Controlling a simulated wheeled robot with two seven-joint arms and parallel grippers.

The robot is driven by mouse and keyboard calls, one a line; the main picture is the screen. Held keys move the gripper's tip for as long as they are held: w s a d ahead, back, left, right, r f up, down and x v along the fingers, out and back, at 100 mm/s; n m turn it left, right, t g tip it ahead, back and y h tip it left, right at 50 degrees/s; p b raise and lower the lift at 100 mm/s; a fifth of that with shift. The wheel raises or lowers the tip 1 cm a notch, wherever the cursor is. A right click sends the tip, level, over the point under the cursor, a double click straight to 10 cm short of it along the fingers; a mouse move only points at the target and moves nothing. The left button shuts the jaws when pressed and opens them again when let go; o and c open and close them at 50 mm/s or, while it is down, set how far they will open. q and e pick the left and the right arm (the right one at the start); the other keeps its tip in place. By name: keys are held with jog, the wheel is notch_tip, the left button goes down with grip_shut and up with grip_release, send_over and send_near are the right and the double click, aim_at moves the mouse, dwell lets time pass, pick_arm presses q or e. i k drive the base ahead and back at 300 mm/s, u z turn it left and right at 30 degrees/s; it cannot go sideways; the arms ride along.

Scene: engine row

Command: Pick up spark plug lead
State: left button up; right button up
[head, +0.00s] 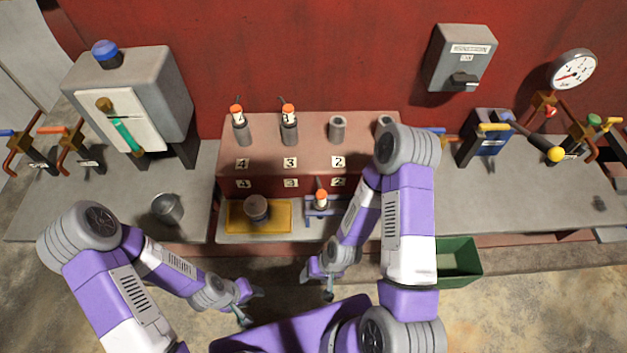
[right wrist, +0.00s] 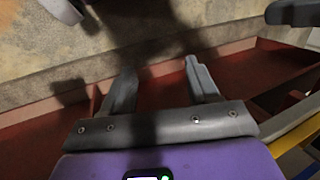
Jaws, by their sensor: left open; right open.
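Spark plug leads with orange tops and number tags show in the head view. One (head: 239,124) stands in the grey socket above label 4, and another (head: 289,124) in the socket above label 3. A third orange-topped lead (head: 321,200) sits at a small blue-grey holder (head: 312,212) on the bench ledge. The socket at label 2 (head: 338,129) is empty. The last socket (head: 384,122) is partly hidden by my right arm. My left gripper (head: 250,307) is open and empty, before the bench. My right gripper (head: 317,288) is open and empty, below the holder; its fingers also show in the right wrist view (right wrist: 160,68).
A yellow tray (head: 232,219) with a dark round part (head: 257,207) lies left of the holder. A metal cup (head: 167,209) stands further left. A green bin (head: 460,258) is at the lower right. Valves and a grey box (head: 140,90) line the bench.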

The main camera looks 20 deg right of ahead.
aim_at(320, 202)
jog(key=z, duration=3.1)
jog(key=k, duration=1.8)
jog(key=u, duration=1.05)
